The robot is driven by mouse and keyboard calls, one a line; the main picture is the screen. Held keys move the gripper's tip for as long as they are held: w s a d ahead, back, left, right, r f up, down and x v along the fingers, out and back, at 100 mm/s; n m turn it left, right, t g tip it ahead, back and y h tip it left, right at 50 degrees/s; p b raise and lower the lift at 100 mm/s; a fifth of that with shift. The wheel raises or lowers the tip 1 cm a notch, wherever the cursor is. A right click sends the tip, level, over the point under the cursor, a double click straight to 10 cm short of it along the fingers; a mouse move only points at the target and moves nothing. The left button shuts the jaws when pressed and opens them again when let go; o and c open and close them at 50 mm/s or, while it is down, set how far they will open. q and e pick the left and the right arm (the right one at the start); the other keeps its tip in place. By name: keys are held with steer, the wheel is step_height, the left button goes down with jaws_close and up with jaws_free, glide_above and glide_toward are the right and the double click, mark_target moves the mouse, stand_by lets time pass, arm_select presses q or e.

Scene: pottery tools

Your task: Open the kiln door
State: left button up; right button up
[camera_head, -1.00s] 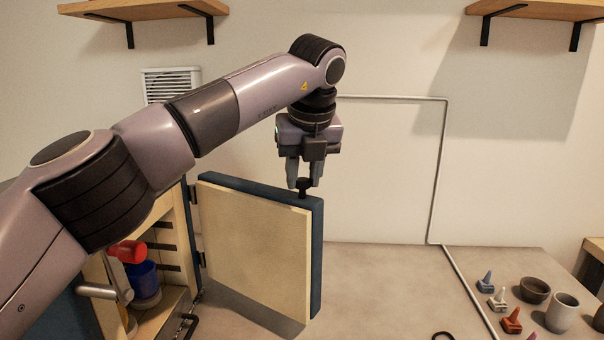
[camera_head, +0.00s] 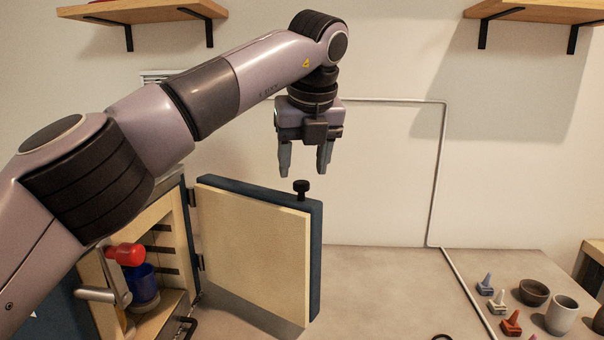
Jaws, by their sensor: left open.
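The kiln door (camera_head: 255,252) stands swung wide open on its hinges, its cream inner face toward me and its blue edge at the right. A black knob (camera_head: 301,188) sticks up from the door's top edge near its free end. The kiln (camera_head: 160,240) is at the left, its shelved inside partly showing and partly hidden by my left arm. My left gripper (camera_head: 304,172) is open and empty, pointing down just above the knob and apart from it. My right gripper is not in view.
A blue container (camera_head: 143,284) and a red object (camera_head: 127,255) show at the kiln's opening. Small tools and dark and pale cups (camera_head: 562,315) stand at the right of the table. The table (camera_head: 390,290) between them and the door is mostly clear. Wall shelves hang above.

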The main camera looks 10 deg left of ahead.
arm_select(q)
steer(key=shift+v, duration=2)
jaws_close()
steer(key=shift+f, duration=0.15)
